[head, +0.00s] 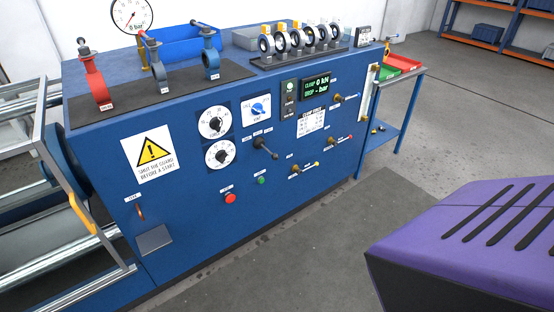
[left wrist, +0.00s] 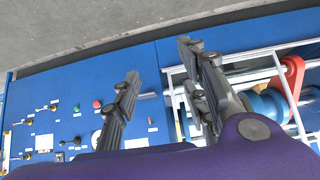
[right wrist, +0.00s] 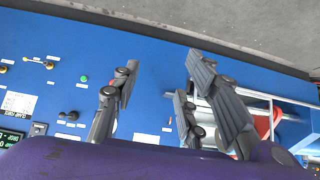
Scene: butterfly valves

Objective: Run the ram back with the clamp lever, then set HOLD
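The blue console front carries a black lever (head: 265,148) in the middle of the head view, probably the clamp lever; its label is too small to read. Above it is a white plate with a blue selector knob (head: 258,109); I cannot read which position is set. A green-lit display (head: 315,87) reads clamp 0 kN and drop "- bar". My left gripper (left wrist: 160,65) is open and empty in the left wrist view, above the console. My right gripper (right wrist: 160,68) is open and empty in the right wrist view. Neither gripper shows in the head view.
Two white dials (head: 217,138), a red button (head: 230,198) and a green button (head: 261,180) sit near the lever. Several small valve handles lie to the right. A yellow warning sign (head: 151,152) is left. Valves stand on top. A side table (head: 400,120) stands right.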

